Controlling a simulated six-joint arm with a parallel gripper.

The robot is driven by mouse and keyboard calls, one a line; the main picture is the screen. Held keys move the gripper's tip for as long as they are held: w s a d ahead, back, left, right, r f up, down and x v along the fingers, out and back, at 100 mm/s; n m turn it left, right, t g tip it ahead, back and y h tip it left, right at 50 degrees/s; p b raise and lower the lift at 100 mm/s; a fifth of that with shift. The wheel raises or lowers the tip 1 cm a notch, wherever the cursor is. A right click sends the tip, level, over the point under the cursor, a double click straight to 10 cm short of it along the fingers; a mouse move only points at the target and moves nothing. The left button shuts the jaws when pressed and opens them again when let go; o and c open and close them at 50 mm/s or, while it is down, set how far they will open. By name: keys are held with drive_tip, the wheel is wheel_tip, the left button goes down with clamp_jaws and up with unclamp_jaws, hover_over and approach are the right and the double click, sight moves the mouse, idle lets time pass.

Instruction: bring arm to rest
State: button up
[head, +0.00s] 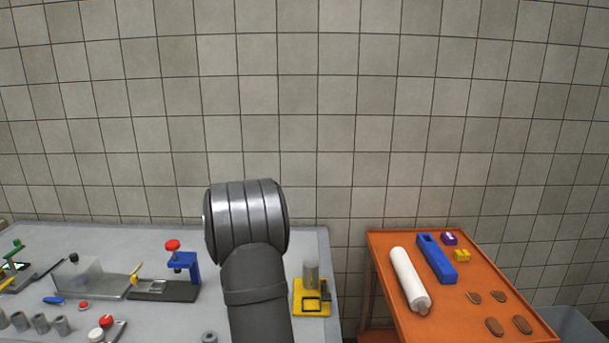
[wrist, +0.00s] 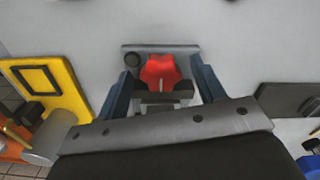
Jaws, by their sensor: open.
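My gripper (wrist: 160,68) shows in the wrist view, with its two dark blue fingers spread wide. It is open. A red knob-like piece (wrist: 162,72) on a grey and black fixture appears between the fingers. I cannot tell how far below the fingertips it is, and I see no finger closed on it. In the head view my arm stands up in the middle, over the grey table (head: 110,236). The gripper is out of sight there, and the red piece is not visible.
A yellow stand (head: 312,300) with a grey cylinder is right of my arm. A blue clamp device (head: 186,266) with a red knob is left. An orange table (head: 395,250) at right holds a white roller (head: 408,277), a blue block (head: 436,258) and several brown pieces.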

drive_tip(key=shift+r, duration=0.1)
wheel_tip(320, 180, up, 18)
drive_tip(key=f, duration=0.1)
wheel_tip(320, 180, down, 17)
drive_tip(key=shift+f, duration=0.1)
drive_tip(key=m, duration=0.2)
drive_tip(key=shift+m, duration=0.4)
drive_tip(key=shift+r+m, duration=0.3)
drive_tip(key=shift+r, duration=0.1)
wheel_tip(320, 180, up, 29)
drive_tip(key=w+n, duration=0.1)
drive_tip(key=n, duration=0.7)
drive_tip(key=shift+w, duration=0.2)
